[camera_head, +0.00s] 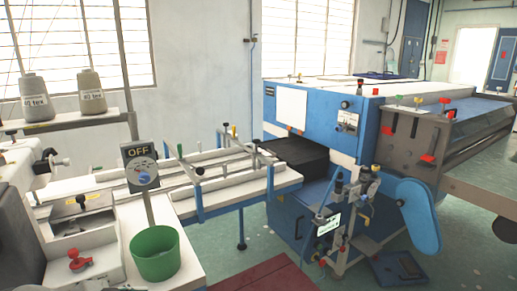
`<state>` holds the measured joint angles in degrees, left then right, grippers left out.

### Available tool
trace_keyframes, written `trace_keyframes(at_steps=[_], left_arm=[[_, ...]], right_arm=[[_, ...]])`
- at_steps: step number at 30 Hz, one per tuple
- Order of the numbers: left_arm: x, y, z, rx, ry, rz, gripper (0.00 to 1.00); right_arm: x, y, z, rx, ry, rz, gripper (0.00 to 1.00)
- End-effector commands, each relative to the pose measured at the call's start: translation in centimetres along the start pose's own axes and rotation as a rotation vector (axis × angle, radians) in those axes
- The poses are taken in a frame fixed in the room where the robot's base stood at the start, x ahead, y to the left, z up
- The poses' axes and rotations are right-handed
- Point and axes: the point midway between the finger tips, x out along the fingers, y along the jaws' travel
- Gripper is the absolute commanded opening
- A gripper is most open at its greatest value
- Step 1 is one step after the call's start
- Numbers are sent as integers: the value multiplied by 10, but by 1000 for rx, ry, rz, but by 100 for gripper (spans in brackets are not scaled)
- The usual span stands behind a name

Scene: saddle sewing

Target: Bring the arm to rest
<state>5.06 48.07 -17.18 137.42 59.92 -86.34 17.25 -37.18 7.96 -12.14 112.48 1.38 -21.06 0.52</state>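Neither of my grippers nor my arms shows in the head view. A white sewing machine part with a black knob (47,166) is cut off at the left edge. In front of it is a white work table (200,206). A green bucket (155,254) stands on the table's near end. An OFF sign (138,166) with a dial is on a post behind the bucket. A red knob (80,263) sits on a white plate left of the bucket.
Two thread cones (36,98) stand on a rack at the left. A large blue machine (335,115) fills the right, with a blue disc cover (419,215) on its front. A dark red mat (262,275) lies at the bottom. Green floor (480,262) is open at the lower right.

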Motion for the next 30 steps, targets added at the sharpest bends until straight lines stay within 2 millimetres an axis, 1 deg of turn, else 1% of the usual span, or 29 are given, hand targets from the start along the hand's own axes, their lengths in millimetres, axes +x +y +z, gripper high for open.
trace_keyframes(at_steps=[1,5,8,9,12,14,18,23,24,26,30], left_arm=[[8,14,7,-12,0,-19,42],[17,30,34,-26,-43,-121,42],[17,40,63,-46,-112,-199,42],[15,44,75,-52,-145,-226,42],[7,53,105,-68,-228,-282,42],[1,59,121,-73,-278,-309,42],[-16,72,158,-85,-396,-357,42],[-41,88,198,-91,-538,-396,42],[-30,90,194,-94,-508,-389,42],[-16,96,190,-108,-465,-375,42],[14,114,183,-149,-370,-341,42]], right_arm=[[0,0,0,0,-1,0,37],[0,0,2,0,-3,-1,37],[0,-1,2,0,-4,-1,37],[0,-1,3,0,-5,-1,37],[0,-1,3,-1,-5,-1,37],[0,-1,3,-1,-5,-1,37],[0,-1,2,-1,-4,-2,37],[0,0,2,-1,-3,-1,37],[0,0,1,-1,-2,-1,37],[0,0,0,-1,0,-1,37],[0,0,-1,-1,1,-1,37]])
